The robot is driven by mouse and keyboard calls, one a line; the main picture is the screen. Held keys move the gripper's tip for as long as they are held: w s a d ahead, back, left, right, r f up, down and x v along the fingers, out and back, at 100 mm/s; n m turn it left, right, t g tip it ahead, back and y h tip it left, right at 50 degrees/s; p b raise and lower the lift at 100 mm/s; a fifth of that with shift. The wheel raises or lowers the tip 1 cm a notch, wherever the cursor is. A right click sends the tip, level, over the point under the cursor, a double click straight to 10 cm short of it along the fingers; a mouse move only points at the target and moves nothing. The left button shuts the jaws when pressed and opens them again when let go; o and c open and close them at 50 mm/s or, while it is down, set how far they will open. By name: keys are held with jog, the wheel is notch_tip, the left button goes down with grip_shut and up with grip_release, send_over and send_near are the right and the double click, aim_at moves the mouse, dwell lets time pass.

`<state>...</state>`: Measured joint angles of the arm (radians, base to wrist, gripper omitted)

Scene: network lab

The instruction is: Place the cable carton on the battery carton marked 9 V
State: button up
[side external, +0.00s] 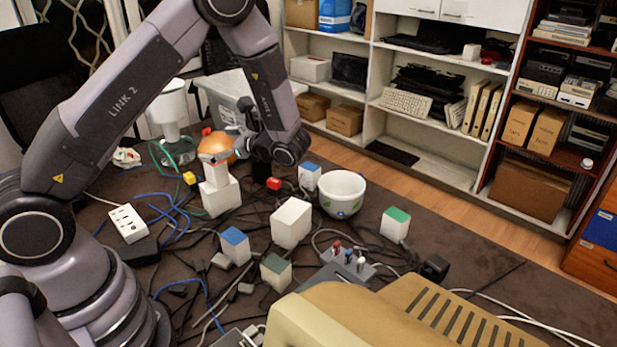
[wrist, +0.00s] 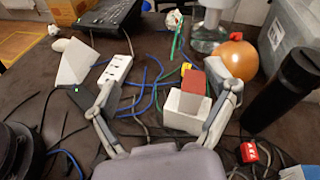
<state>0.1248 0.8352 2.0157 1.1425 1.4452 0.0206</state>
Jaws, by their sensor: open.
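A small carton with a red-brown face (wrist: 194,82) stands on a larger white carton (wrist: 187,122) in the wrist view. In the side view the stack shows as a small white carton (side external: 215,173) on a white carton (side external: 220,197). No marking is readable, so I cannot tell which is the cable carton or the 9 V battery carton. My gripper (wrist: 168,108) is open, its fingers spread on either side of the stack, the right finger nearer. In the side view my gripper (side external: 226,152) is close to the stack's top; contact is unclear.
Other cartons stand around: white (side external: 291,223), blue-topped (side external: 235,246), green-topped (side external: 395,224) and dark green-topped (side external: 276,272). Loose cables cover much of the table.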

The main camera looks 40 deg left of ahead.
jog(key=s+d+r+n+t+h, duration=0.4)
jog(key=s+d+r+n+h, duration=0.2)
jog(key=s+r, duration=0.3)
jog(key=s+d+r+n+t+h, duration=0.5)
jog(key=s+d+r+n+h, duration=0.1)
jog(key=s+d+r+h, duration=0.1)
jog(key=s+r+h, duration=0.1)
jog(key=s+r, duration=0.1)
jog(key=s, duration=0.1)
jog(key=shift+s+d+t+h, duration=0.15)
jog(key=shift+s+t+h, duration=0.05)
jog(key=shift+t+h, duration=0.1)
